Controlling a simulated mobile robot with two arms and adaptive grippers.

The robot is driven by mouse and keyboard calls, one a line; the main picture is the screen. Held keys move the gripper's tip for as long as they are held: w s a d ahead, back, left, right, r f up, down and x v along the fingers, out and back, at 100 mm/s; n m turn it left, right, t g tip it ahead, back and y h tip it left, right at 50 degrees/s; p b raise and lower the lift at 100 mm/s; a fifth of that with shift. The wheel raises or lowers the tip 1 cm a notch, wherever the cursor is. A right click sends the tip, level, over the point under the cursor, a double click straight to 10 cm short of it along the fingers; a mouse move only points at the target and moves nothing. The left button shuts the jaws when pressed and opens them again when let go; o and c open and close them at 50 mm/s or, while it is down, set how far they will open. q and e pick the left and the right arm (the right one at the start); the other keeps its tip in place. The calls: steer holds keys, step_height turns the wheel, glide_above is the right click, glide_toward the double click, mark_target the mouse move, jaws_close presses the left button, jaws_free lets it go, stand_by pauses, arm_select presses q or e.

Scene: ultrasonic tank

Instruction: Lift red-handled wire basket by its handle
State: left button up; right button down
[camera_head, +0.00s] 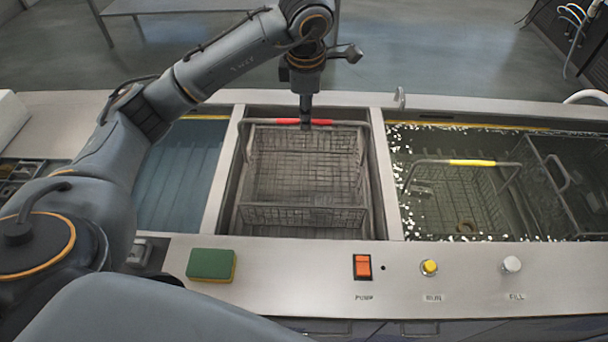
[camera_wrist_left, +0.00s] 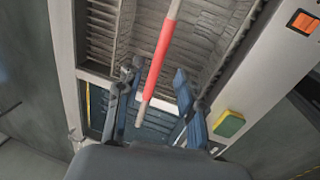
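The wire basket (camera_head: 305,215) sits in the middle tank, its handle raised above it. The handle has a red grip (camera_head: 288,121), which also shows in the left wrist view (camera_wrist_left: 161,52). My left gripper (camera_head: 305,124) points down at the red grip, a little right of its middle in the head view. In the left wrist view the two fingers (camera_wrist_left: 156,72) are spread, one on each side of the red grip, with gaps visible. Whether they reach below the grip is unclear. My right gripper is not in view.
A yellow-handled basket (camera_head: 465,195) stands in the water-filled right tank (camera_head: 415,130). The left tank (camera_head: 180,175) looks bluish and holds no basket. A green sponge (camera_head: 211,264) and an orange pump switch (camera_head: 362,267) are on the front ledge. The tank walls stand close around the basket.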

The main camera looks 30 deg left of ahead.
arm_select(q)
steer(key=f+p, duration=0.1)
steer(key=f, duration=0.1)
steer(key=w+f+p, duration=0.1)
steer(key=f, duration=0.1)
steer(key=shift+w+a+f, duration=0.1)
steer(key=shift+a+f, duration=0.05)
steer(key=shift+a, duration=0.05)
steer(key=shift+f, duration=0.35)
steer(key=shift+c, duration=0.4)
steer(key=shift+w+r, duration=0.1)
jaws_close()
